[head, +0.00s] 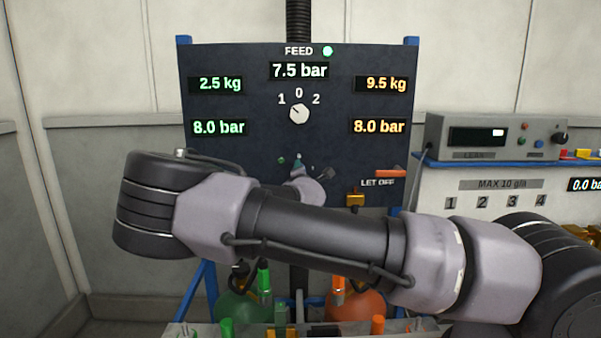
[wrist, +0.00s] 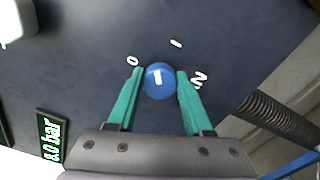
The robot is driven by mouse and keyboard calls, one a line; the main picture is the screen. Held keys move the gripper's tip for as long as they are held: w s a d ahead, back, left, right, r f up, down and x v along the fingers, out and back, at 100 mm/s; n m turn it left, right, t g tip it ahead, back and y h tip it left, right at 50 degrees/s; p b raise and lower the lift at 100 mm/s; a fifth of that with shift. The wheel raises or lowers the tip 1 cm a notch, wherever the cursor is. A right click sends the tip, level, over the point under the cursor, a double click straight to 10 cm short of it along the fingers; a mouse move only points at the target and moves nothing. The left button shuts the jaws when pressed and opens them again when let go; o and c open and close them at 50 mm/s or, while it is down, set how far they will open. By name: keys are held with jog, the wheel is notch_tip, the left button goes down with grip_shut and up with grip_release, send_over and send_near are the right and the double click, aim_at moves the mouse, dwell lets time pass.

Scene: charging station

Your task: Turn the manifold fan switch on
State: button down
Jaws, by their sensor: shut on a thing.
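A round blue knob (wrist: 158,90) with a white mark sits on the dark panel (wrist: 80,60) in the wrist view. The labels 0, 1 and 2 stand around it. Its mark looks roughly upright in that view, but I cannot tell which label it points to. My gripper (wrist: 160,71) has its green fingers on either side of this knob and is shut on it. In the head view my gripper (head: 298,165) is small and partly behind my arm, and it hides the blue knob. No fan label is readable.
Above, a white knob (head: 299,114) with labels 1, 0 and 2 is on the panel, between pressure and weight displays. An orange handle (head: 390,173) is at the panel's right. A grey control box (head: 494,136) stands farther right. Green and orange cylinders are below.

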jog(key=shift+f+m, duration=0.2)
jog(key=shift+m, duration=3.4)
jog(key=shift+c, duration=1.5)
grip_release()
jog(key=shift+s, duration=0.15)
jog(key=s, duration=1)
jog(key=shift+s, duration=0.3)
